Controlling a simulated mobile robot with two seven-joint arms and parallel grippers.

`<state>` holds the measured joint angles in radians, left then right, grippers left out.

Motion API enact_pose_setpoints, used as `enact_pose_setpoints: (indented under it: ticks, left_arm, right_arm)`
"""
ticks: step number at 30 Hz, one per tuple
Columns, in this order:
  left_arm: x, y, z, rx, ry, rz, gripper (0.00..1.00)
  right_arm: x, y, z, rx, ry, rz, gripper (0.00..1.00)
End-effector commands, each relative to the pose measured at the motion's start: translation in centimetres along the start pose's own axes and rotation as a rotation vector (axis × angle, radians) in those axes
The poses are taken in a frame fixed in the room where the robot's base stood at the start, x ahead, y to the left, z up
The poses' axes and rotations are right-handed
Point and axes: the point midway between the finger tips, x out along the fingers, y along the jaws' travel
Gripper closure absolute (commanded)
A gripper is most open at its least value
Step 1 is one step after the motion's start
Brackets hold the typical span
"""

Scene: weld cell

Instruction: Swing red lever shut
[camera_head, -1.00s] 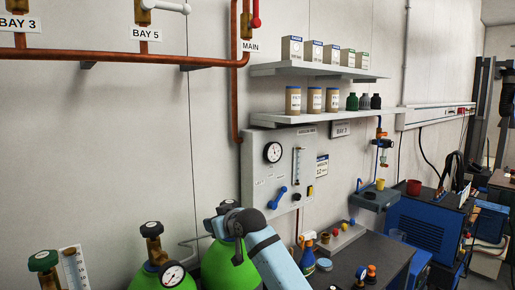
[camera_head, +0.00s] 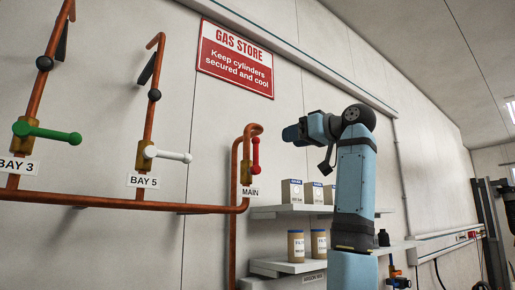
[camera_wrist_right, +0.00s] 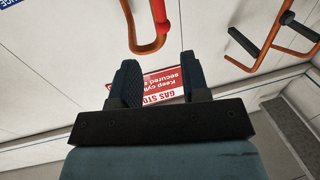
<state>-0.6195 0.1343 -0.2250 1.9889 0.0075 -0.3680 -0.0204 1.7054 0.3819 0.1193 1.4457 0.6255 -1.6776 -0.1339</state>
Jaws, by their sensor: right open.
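The red lever (camera_head: 256,153) stands upright on the brass MAIN valve (camera_head: 246,172), beside the copper pipe. In the right wrist view the red lever (camera_wrist_right: 158,10) shows at the top edge, in front of the copper pipe bend, and only part of it is in frame. My right gripper (camera_head: 290,133) is raised to the right of the lever, apart from it. In the wrist view its two dark fingers (camera_wrist_right: 160,72) are open with nothing held between them. My left gripper is not in view.
A green lever (camera_head: 48,133) at BAY 3 and a white lever (camera_head: 168,154) at BAY 5 both point right. The copper pipe (camera_head: 120,205) runs along the wall below them. A shelf (camera_head: 268,212) with boxes is below my right arm. A red GAS STORE sign (camera_head: 235,58) hangs above.

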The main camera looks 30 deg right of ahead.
Motion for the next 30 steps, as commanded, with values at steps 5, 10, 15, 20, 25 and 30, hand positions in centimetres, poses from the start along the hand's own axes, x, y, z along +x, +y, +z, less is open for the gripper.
enact_pose_setpoints:
  ticks: [5,10,15,20,25,30]
  left_arm:
    - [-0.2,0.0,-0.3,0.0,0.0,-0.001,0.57]
    - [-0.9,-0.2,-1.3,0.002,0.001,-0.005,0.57]
    - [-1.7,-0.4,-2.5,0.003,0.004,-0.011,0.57]
    - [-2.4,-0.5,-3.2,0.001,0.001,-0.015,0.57]
    - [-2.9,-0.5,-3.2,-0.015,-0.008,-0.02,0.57]
    - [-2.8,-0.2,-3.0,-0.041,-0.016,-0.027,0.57]
  right_arm:
    - [0.1,-0.1,-0.9,-0.001,0.004,-0.008,0.58]
    - [2.9,-0.2,-1.1,0.0,0.002,-0.009,0.58]
    - [6.7,-0.2,-1.2,0.001,0.003,-0.009,0.58]
    - [9.8,-0.2,-1.1,0.001,0.004,-0.008,0.58]
    - [12.1,-0.2,-1.0,0.0,0.004,-0.007,0.58]
    - [13.0,-0.2,-0.8,-0.001,0.006,-0.006,0.58]
